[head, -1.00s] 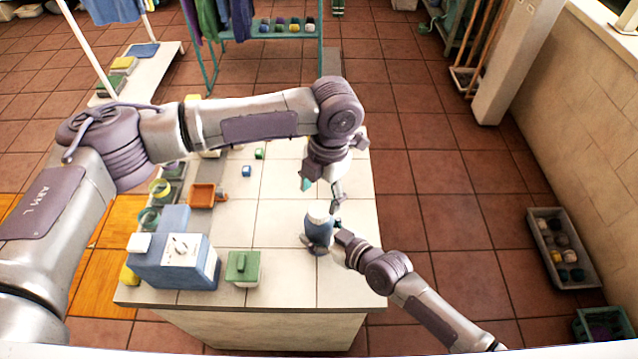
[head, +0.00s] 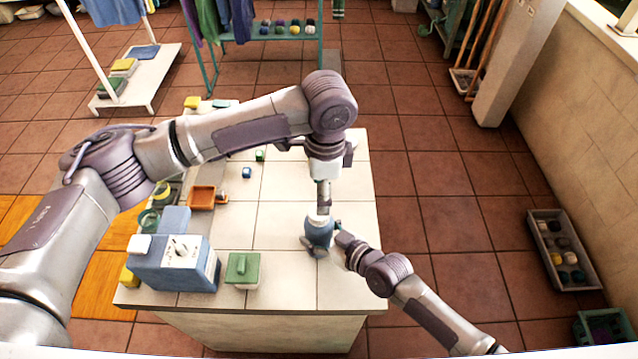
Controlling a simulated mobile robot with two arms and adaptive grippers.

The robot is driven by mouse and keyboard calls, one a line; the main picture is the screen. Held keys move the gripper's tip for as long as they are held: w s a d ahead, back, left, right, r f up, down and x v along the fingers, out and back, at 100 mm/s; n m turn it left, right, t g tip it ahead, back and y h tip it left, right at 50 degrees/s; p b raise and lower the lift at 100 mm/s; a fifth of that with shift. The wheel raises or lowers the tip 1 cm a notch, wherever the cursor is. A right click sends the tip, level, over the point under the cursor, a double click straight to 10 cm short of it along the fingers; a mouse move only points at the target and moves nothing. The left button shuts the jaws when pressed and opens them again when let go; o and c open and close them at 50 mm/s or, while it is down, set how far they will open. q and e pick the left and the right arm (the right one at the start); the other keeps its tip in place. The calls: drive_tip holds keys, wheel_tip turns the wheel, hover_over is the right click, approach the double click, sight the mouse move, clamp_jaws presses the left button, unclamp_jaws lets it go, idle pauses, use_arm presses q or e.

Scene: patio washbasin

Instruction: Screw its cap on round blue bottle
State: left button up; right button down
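The round blue bottle (head: 319,233) stands upright near the right front of the tiled counter (head: 285,225). My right gripper (head: 325,245) reaches in from the lower right, its fingers around the bottle's lower body. A pale top shows on the bottle; I cannot tell whether it is the cap or the bare neck. My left gripper (head: 323,207) points straight down directly over the bottle, its tips at or just above the pale top. It is seen edge-on, so its opening and anything between its fingers are unclear.
A blue box-shaped appliance (head: 172,268), a green-lidded box (head: 242,269) and an orange tray (head: 201,197) stand on the counter's left. The counter's middle is clear.

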sight(319, 231)
use_arm(q)
drive_tip(key=n, duration=0.4)
drive_tip(key=shift+r+n, duration=0.15)
drive_tip(key=shift+n, duration=0.25)
drive_tip(key=n, duration=0.4)
drive_tip(key=shift+a+r+n, duration=0.1)
drive_tip(key=shift+r+n, duration=0.05)
drive_tip(key=shift+n, duration=0.25)
drive_tip(key=n, duration=0.4)
drive_tip(key=shift+a+r, duration=0.1)
drive_tip(key=n, duration=0.3)
drive_tip(key=shift+w+a+r+n, duration=0.1)
drive_tip(key=shift+r+n, duration=0.05)
drive_tip(key=shift+n, duration=0.15)
drive_tip(key=shift+f, duration=4.05)
